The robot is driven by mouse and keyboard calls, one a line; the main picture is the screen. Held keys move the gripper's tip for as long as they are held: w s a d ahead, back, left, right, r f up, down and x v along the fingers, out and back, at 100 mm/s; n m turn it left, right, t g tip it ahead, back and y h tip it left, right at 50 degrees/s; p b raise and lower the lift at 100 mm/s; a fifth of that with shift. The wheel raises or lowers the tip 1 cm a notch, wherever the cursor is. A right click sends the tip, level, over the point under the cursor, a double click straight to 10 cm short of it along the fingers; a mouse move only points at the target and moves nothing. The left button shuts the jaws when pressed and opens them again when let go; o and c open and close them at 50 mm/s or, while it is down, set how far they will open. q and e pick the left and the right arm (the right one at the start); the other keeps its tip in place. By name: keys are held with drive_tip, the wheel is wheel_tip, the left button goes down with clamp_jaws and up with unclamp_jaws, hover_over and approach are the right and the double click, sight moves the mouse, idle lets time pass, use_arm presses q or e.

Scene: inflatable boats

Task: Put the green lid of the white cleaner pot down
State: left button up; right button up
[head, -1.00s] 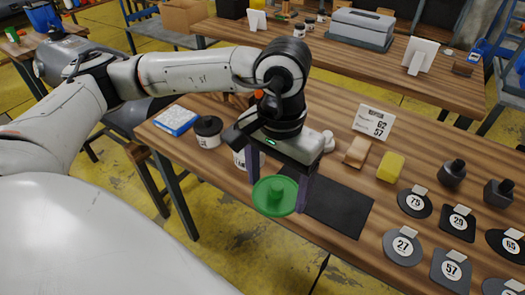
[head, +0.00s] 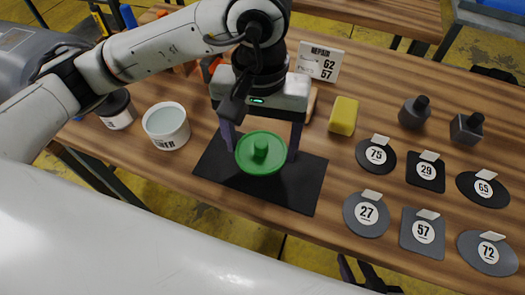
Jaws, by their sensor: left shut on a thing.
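My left gripper (head: 262,140) is shut on the green lid (head: 262,164), a round disc with a raised knob, held between its two purple fingers. The lid hangs over the black mat (head: 301,182); I cannot tell how high above it is. The white cleaner pot (head: 166,139) stands open on the table left of the mat, with part of its label showing. My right gripper (head: 358,274) only partly shows at the bottom edge, below the table's front edge, and its opening is unclear.
A dark-lidded jar (head: 117,113) stands left of the pot. A yellow sponge (head: 343,116) and a sign reading 62 and 57 (head: 319,62) are behind the mat. Several numbered dark patches, such as patch 27 (head: 362,228), lie at right. The mat's right part is bare.

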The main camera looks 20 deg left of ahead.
sight(261, 157)
use_arm(q)
wheel_tip(261, 157, down, 4)
drive_tip(key=shift+f, duration=0.1)
drive_tip(key=shift+f+b, duration=0.35)
drive_tip(key=shift+f, duration=0.1)
drive_tip(key=o, duration=1)
drive_tip(key=shift+r, duration=0.1)
wheel_tip(261, 157, up, 12)
drive_tip(key=shift+r+p, duration=0.2)
drive_tip(key=shift+p, duration=0.2)
